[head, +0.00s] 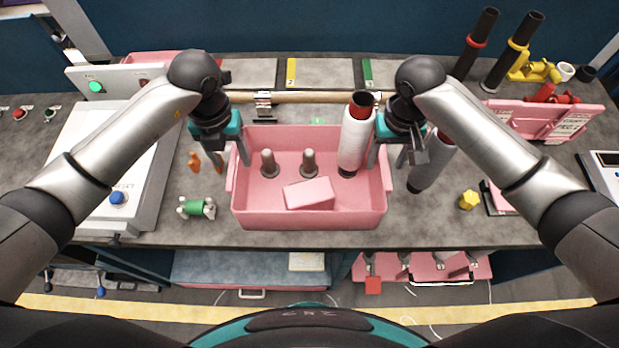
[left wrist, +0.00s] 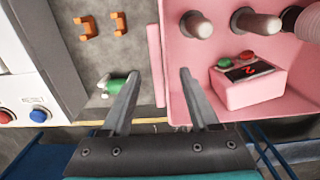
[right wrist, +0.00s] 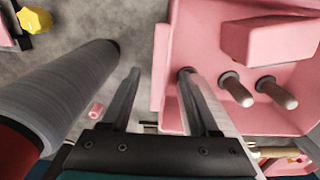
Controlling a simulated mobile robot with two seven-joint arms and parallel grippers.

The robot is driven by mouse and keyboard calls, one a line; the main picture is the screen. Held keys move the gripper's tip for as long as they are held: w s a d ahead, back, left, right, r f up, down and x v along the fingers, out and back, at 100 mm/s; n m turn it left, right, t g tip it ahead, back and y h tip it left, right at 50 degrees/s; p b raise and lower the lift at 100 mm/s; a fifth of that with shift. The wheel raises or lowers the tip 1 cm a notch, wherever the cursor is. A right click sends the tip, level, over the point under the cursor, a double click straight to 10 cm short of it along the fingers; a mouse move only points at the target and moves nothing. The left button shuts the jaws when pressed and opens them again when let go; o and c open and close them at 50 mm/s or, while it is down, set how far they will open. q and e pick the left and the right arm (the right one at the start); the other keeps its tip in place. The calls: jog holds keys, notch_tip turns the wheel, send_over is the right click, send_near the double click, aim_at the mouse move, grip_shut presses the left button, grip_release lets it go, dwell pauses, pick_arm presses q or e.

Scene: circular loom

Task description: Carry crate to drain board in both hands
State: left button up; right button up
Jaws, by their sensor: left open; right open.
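The pink crate (head: 310,218) stands on the grey bench at centre. Inside it are two grey pegs (head: 310,163), a pink block (head: 309,194) and a white spool with a red top (head: 355,140). My left gripper (head: 233,163) is open at the crate's left wall. In the left wrist view its fingers (left wrist: 158,74) lie either side of the rim and side handle. My right gripper (head: 388,160) is open at the right wall, its fingers (right wrist: 159,74) either side of that handle (right wrist: 160,65). I cannot tell for certain which surface is the drain board.
A white-topped unit (head: 105,150) with a blue button stands left. Grey plates with yellow and green tags (head: 322,72) lie behind the crate. A green roll (head: 196,208) and a yellow knob (head: 469,200) sit near the front.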

aim_at(233, 165)
pick_arm(q)
jog(key=shift+f, duration=1.65)
pick_arm(e)
jog(key=shift+f, duration=1.7)
pick_arm(q)
jog(key=shift+c, duration=0.3)
pick_arm(e)
jog(key=shift+c, duration=0.3)
pick_arm(q)
jog(key=c, duration=0.9)
pick_arm(e)
jog(key=c, duration=0.9)
pick_arm(q)
grip_shut()
pick_arm(e)
grip_shut()
pick_arm(q)
jog(key=shift+r, duration=0.1)
pick_arm(e)
jog(key=shift+r, duration=0.1)
